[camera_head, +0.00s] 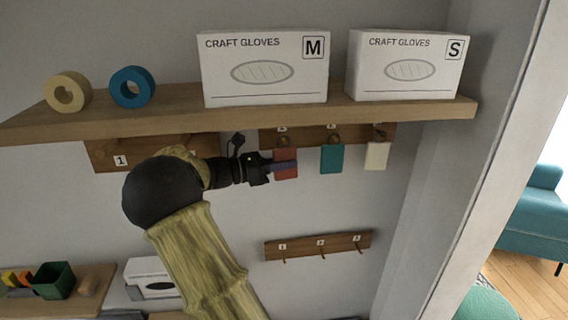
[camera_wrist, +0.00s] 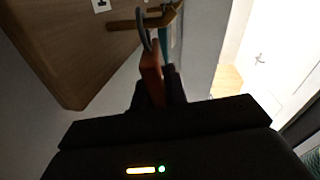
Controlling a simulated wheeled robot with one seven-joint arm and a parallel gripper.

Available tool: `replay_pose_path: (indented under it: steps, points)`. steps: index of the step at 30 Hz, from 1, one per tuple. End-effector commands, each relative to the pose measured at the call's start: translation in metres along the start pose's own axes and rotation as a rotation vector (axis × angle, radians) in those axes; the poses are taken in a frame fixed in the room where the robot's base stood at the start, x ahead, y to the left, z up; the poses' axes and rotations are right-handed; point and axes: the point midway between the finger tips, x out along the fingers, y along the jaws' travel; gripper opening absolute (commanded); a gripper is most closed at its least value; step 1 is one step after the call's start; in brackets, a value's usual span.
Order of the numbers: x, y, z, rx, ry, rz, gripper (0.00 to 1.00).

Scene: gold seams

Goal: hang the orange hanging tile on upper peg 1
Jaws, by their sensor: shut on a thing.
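The orange hanging tile (camera_head: 291,158) is a small reddish tile at the left end of the upper peg board. My gripper (camera_head: 271,169) is shut on it from the left. In the wrist view the orange tile (camera_wrist: 151,75) stands between my fingers, with its grey loop (camera_wrist: 144,32) above. The loop overlaps a wooden peg (camera_wrist: 120,26); I cannot tell whether it is around the peg. In the head view the upper left peg (camera_head: 282,141), below a partly hidden label, is directly above the tile.
A teal tile (camera_head: 332,159) and a cream tile (camera_head: 377,156) hang to the right. A shelf (camera_head: 180,108) with boxes and rings overhangs the pegs. Another board labelled 1 (camera_head: 120,160) is behind my arm. A lower peg board (camera_head: 300,248) is bare, with clear wall around it.

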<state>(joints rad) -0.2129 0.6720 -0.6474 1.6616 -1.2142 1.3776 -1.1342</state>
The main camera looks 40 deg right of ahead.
Motion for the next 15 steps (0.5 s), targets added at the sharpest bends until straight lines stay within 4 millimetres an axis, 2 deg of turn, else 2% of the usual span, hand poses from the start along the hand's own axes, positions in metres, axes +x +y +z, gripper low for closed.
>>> replay_pose_path:
  steps: [6, 7, 10, 11, 15]
  points:
    - [0.0000, -0.0001, 0.0003, 0.000, -0.001, 0.000, 0.00]
    - [0.0000, -0.0001, 0.0003, 0.000, -0.001, 0.000, 0.16]
    - [0.0000, -0.0001, 0.0003, 0.000, -0.001, 0.000, 0.36]
    - [0.0000, 0.0000, 0.0002, 0.000, -0.001, 0.000, 0.40]
    - [-0.0001, 0.0000, 0.0002, 0.000, 0.000, 0.000, 0.40]
